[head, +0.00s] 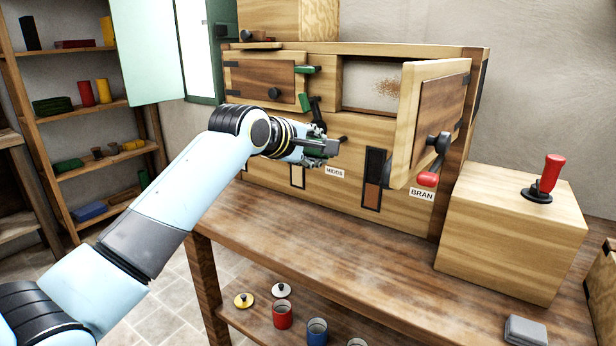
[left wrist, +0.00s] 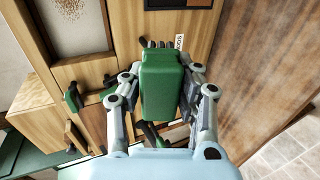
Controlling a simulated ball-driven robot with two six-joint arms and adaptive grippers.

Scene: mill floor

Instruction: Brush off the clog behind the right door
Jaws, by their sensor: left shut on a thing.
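My left gripper (head: 322,148) is in front of the wooden mill cabinet. The right door (head: 436,115) stands open, swung out to the right. Behind it a pale screen (head: 357,98) shows, with a patch of brown specks, the clog (head: 387,88). The screen (left wrist: 67,42) and the specks (left wrist: 88,16) also show in the left wrist view. The brush is left of and below the opening, apart from the specks. My right gripper is not in view.
The left door (head: 258,82) is closed, with green latches beside it. A black handle with a red grip (head: 428,179) is by the open door. A wooden box (head: 508,235) with a red lever (head: 551,173) stands right. The bench top (head: 330,245) is mostly clear.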

